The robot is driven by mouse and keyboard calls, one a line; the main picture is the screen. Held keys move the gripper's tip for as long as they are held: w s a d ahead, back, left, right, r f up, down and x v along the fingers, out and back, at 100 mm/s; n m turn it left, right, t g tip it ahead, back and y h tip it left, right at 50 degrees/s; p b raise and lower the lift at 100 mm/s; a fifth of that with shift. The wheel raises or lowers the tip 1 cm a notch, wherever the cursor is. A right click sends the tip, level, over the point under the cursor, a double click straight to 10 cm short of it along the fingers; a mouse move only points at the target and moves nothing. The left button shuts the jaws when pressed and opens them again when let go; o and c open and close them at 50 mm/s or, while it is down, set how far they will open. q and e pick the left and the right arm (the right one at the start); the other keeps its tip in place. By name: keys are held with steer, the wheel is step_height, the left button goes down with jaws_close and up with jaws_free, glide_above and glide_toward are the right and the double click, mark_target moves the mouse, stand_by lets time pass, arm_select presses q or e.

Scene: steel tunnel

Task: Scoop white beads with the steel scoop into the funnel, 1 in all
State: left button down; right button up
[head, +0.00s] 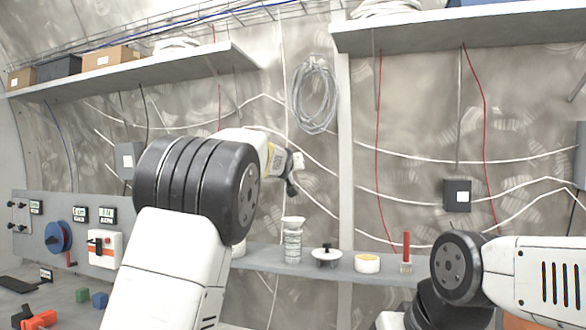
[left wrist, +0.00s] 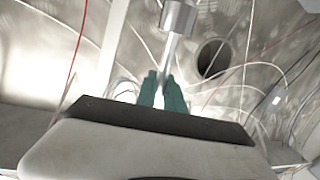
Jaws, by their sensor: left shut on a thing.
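In the left wrist view my left gripper (left wrist: 162,92) has green fingers shut on the handle of the steel scoop (left wrist: 178,18). The scoop's metal cup is at the top edge of that view and partly cut off. I cannot tell whether it holds beads. In the head view my left arm rises across the middle, and the scoop cannot be made out. My right arm comes in at the lower right, but its gripper is out of frame.
A low wall shelf (head: 262,256) holds a clear jar (head: 292,244), a white dish with a black knob (head: 326,256), a shallow round container (head: 367,264) and a red upright item (head: 406,250). A control panel (head: 140,240) stands left, with small blocks (head: 99,299) before it.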

arm_select(q)
steer(key=w+a+f+n+g+h, duration=0.25)
steer(key=a+f+n, duration=0.55)
steer(key=n, duration=0.4)
steer(key=s+d+r+m+t, duration=0.1)
steer(key=d+r+m, duration=0.1)
steer(key=d+m, duration=0.1)
steer(key=s+d+r+m+t+y, duration=0.1)
steer(key=d+r+m, duration=0.2)
steer(key=m, duration=0.3)
steer(key=s+d+r+m+t+y, duration=0.1)
steer(key=d+r+m, duration=0.2)
steer(key=m, duration=0.1)
steer(key=shift+d+r+y, duration=0.1)
steer(key=shift+y, duration=0.15)
steer(key=shift+d+r+m, duration=0.1)
steer(key=shift+r+m, duration=0.1)
steer(key=shift+m, duration=0.2)
steer(key=shift+r, duration=1.9)
stand_by(0.5)
